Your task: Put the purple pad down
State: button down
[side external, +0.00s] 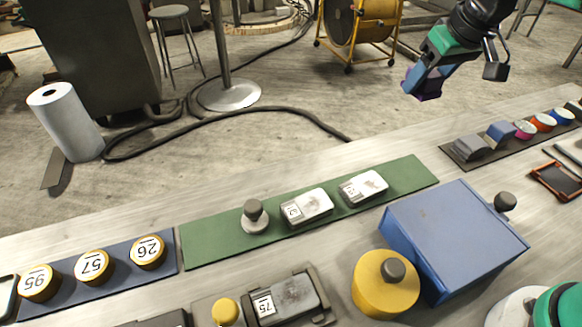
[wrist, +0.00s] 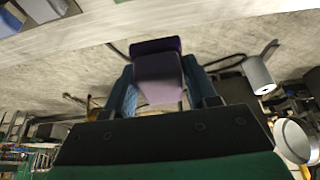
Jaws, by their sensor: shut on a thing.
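My gripper (side external: 425,76) is at the upper right in the side view, raised high beyond the back edge of the table. It is shut on the purple pad (side external: 431,91), which shows only as a small dark purple piece beside the blue fingers. In the wrist view the purple pad (wrist: 157,67) sits between the two blue fingers of my gripper (wrist: 160,88). Its near face looks greyish purple and its far edge is darker purple. The pad touches nothing but the fingers.
A dark strip (side external: 470,161) at the right holds a row of small coloured pieces. A green mat (side external: 200,238) carries a knobbed weight (side external: 257,218) and two white blocks. A blue box (side external: 447,230) and a yellow knobbed cylinder (side external: 385,290) stand in front. Bare tabletop (side external: 400,143) lies behind the mat.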

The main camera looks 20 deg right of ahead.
jog(key=w+a+r+n+y, duration=0.2)
jog(key=w+a+n, duration=0.25)
jog(key=a, duration=0.45)
jog(key=n+g+y, duration=0.3)
jog(key=n+g, duration=0.2)
jog(key=n, duration=0.9)
send_over(203, 240)
jog(key=d, duration=0.1)
jog(key=shift+m, duration=0.25)
notch_tip(203, 240, down, 15)
jog(key=shift+d+f, duration=0.1)
jog(key=shift+f+h, duration=0.3)
jog(key=shift+f, duration=1.7)
jog(key=shift+c, duration=1.3)
grip_release()
jog(key=shift+f, duration=0.1)
